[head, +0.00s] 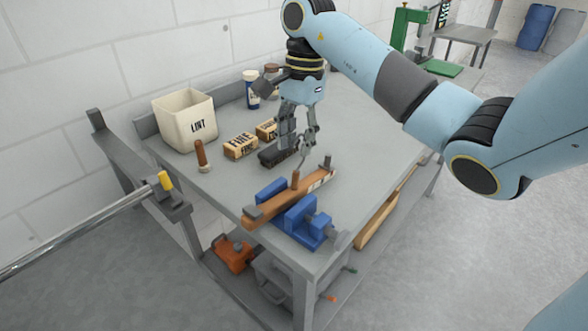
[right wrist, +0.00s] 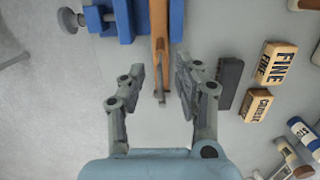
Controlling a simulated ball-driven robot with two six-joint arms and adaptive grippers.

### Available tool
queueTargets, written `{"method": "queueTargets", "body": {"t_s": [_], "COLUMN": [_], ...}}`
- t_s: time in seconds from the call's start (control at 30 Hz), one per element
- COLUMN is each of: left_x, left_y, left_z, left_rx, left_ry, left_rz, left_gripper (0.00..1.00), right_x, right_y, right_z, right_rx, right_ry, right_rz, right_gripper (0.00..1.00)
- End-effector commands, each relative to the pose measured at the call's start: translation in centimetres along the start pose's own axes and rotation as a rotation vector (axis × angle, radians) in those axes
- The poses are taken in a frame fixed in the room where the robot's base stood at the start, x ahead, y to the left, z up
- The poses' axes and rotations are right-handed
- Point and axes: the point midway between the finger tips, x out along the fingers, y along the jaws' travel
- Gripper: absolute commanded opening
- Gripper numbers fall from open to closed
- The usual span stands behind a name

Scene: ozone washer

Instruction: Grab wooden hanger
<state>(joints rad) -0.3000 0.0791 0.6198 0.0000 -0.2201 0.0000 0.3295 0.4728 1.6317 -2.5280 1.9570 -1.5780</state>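A long brown wooden bar, which looks like the wooden hanger (head: 272,206), lies across a blue vise (head: 303,217) at the table's front corner. An upright wooden peg and small grey fittings show on it. In the right wrist view, the hanger (right wrist: 159,30) comes down from the top edge, beside the blue vise (right wrist: 120,17). My right gripper (head: 299,135) points down above the table, just behind the hanger. In the right wrist view, my right gripper (right wrist: 161,72) is open, with the hanger's end showing between its fingers; contact cannot be told. My left gripper is out of view.
A dark block (head: 280,153) lies near the right gripper. Two lettered blocks, FINE (head: 240,146) and another (head: 266,131), sit behind it. A brown-handled tool (head: 202,155), a LINT bin (head: 186,119) and bottles (head: 252,90) stand farther left. The table's right side is clear.

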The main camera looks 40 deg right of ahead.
Motion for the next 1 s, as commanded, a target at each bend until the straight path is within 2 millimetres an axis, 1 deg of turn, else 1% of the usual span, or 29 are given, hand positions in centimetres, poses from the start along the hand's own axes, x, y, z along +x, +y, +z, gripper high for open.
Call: {"method": "queueTargets", "body": {"t_s": [0.03,0.2,0.27,0.87,1.0], "left_x": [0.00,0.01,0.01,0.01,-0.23], "left_y": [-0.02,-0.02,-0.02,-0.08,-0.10], "left_z": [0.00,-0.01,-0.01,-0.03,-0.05], "left_rx": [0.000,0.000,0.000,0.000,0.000], "left_ry": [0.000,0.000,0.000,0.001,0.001], "left_rz": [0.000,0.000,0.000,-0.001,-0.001], "left_gripper": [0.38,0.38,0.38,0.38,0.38], "right_x": [-0.01,-0.02,-0.02,-0.07,-0.50], "right_y": [0.00,-0.01,-0.01,-0.04,-0.05], "right_z": [-0.01,-0.01,-0.01,-0.01,0.03], "right_rx": [0.000,0.000,0.000,0.000,0.000], "right_ry": [0.000,0.000,0.000,0.000,0.001], "right_rz": [0.000,0.000,0.000,-0.001,-0.002], "right_gripper": [0.28,0.06,0.00,0.00,0.00]}}
